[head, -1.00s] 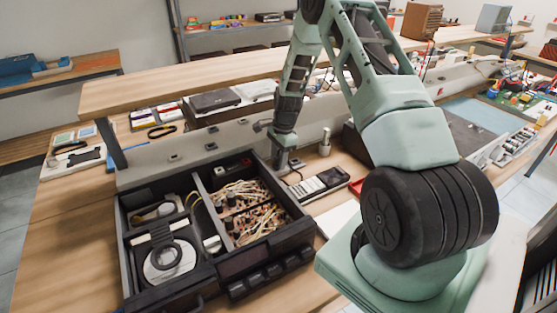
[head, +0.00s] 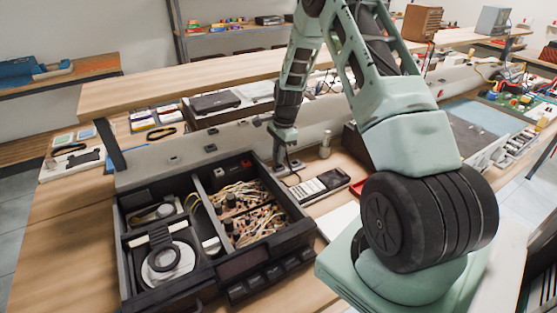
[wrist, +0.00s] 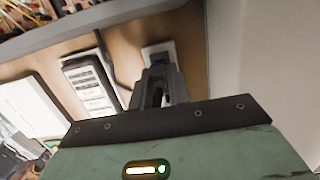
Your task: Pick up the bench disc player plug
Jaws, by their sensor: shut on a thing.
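My gripper (head: 283,156) is over the wooden bench just behind the open disc player (head: 262,262). In the wrist view my gripper (wrist: 160,88) is shut on a small dark thing, which I take to be the plug; the fingers hide most of it. A dark cord (wrist: 105,53) runs past a remote-like device and curves toward the fingers. A pale socket plate (wrist: 157,50) lies just beyond the fingertips. I cannot tell whether the plug is clear of it.
A black-and-white handheld device (head: 320,185) lies right of the gripper. A small pale bottle (head: 325,145) stands behind it. A long grey panel (head: 190,150) with sockets runs behind the player. A white sheet (wrist: 30,105) lies at left in the wrist view.

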